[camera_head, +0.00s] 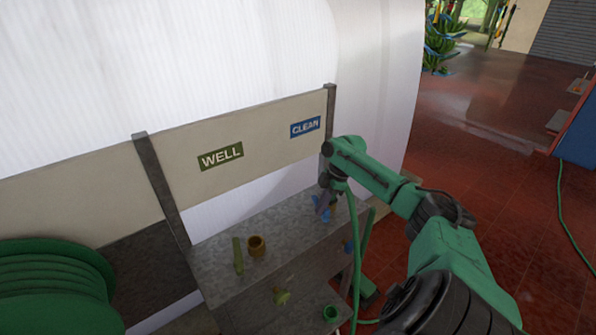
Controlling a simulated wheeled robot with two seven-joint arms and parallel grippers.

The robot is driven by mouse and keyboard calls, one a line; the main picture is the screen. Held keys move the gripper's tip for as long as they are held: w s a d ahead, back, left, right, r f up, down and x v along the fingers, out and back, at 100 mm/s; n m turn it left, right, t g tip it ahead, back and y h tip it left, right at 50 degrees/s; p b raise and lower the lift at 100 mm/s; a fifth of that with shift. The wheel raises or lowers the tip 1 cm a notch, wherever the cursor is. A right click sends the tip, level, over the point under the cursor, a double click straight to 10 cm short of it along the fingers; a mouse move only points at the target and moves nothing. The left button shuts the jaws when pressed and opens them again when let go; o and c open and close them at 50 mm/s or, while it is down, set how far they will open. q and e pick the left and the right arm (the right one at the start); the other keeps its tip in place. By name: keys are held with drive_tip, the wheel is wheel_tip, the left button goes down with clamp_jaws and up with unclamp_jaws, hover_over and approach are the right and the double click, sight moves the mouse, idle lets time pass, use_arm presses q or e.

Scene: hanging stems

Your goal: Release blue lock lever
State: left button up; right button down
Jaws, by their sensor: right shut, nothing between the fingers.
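A small blue part (317,210), which looks like the lock lever, shows at the right end of the grey metal bench, below the blue CLEAN sign (305,127). My right gripper (325,203) points down at it and is shut. The fingers partly cover the blue part, and I cannot tell whether they touch it. My left gripper is out of view.
A green upright handle (238,256) and a brass-coloured fitting (257,246) stand on the bench top (215,262). A green hose reel (55,285) is at lower left. A green hose (354,270) hangs beside my right arm. Open red-tiled floor (480,150) lies right.

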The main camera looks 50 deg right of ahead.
idle(0.3)
wheel_tip(320, 180, up, 10)
drive_tip(key=shift+w+a+f, duration=0.2)
drive_tip(key=shift+a+f, duration=0.05)
drive_tip(key=shift+a, duration=0.1)
idle(0.6)
